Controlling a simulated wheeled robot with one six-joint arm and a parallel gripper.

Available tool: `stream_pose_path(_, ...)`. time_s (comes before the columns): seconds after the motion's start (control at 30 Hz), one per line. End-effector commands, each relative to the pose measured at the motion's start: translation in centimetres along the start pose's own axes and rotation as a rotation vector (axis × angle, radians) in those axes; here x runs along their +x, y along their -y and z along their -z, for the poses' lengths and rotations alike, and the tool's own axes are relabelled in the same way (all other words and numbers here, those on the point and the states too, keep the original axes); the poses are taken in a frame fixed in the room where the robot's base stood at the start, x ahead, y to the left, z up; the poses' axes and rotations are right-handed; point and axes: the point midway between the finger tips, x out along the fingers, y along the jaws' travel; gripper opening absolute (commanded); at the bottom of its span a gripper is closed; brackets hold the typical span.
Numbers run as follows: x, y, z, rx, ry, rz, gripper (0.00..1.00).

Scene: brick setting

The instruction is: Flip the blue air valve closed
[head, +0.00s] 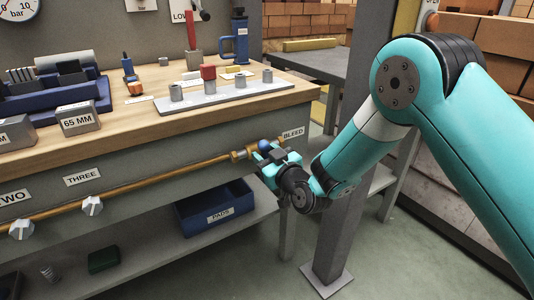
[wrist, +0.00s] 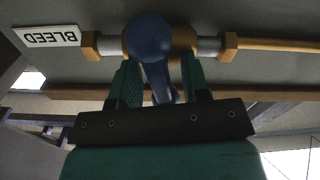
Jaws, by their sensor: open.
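The blue air valve (head: 264,145) sits on the brass pipe beside the BLEED label, on the front of the workbench. In the wrist view the blue valve handle (wrist: 150,38) shows a round knob in front of the brass fitting, with a narrower blue part reaching down, across the line of the pipe. My gripper (head: 270,163) is at the valve, with its teal fingers open. In the wrist view the narrower blue part lies between the fingers of my gripper (wrist: 160,78). I cannot tell whether either finger touches it. In the head view my gripper partly hides the valve.
The brass pipe (head: 150,183) runs left along the bench front, past two pale knobs. The BLEED label (head: 293,132) is just right of the valve. A blue bin (head: 218,209) stands on the shelf below. A grey post (head: 342,170) stands close behind my arm.

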Motion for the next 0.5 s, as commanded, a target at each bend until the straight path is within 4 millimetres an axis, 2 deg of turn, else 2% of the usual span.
stream_pose_path(0.07, -0.01, 0.00, -0.01, 0.000, 0.000, 0.000, 0.43)
stream_pose_path(0.27, -0.03, -0.01, 0.01, 0.000, 0.000, 0.000, 0.00)
stream_pose_path(0.5, -0.04, -0.10, -0.01, 0.072, 0.000, -0.001, 0.00)
